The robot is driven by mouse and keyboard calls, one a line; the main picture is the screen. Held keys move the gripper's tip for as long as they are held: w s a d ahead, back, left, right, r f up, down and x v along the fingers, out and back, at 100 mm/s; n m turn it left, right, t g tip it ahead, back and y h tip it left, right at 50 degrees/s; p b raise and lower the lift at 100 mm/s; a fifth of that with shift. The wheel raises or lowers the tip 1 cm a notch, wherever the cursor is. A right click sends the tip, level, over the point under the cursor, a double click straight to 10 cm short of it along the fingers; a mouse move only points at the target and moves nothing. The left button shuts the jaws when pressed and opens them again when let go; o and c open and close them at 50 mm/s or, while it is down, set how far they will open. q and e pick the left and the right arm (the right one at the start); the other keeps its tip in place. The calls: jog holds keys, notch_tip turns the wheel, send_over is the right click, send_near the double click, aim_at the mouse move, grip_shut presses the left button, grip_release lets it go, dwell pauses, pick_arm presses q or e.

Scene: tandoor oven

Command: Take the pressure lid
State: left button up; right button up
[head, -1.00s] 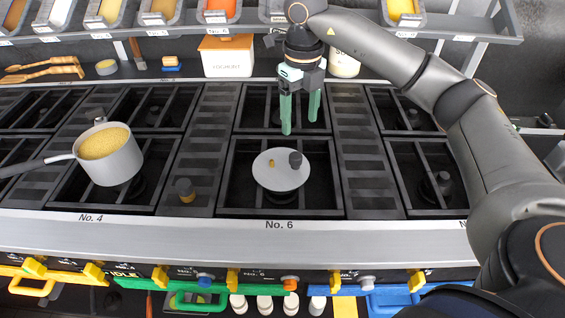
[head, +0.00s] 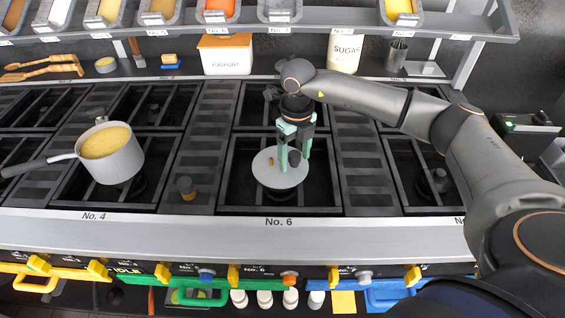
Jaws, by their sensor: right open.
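The pressure lid (head: 279,178) is a round light-grey disc with a dark knob (head: 294,158) and a small brass-coloured piece on top. It lies over burner No. 6 in the head view. My right gripper (head: 293,166) points down over the lid, its two green fingers open on either side of the dark knob. The fingers partly hide the knob, and I cannot tell whether they touch it. My left gripper is not in view.
A grey pot (head: 113,158) of yellow grain stands on burner No. 4, its handle pointing left. A small dark knob-like piece (head: 187,187) sits left of burner No. 6. A yoghurt box (head: 226,55) and a sugar jar (head: 345,52) stand behind the stove.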

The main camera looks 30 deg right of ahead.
grip_shut()
dwell(0.6)
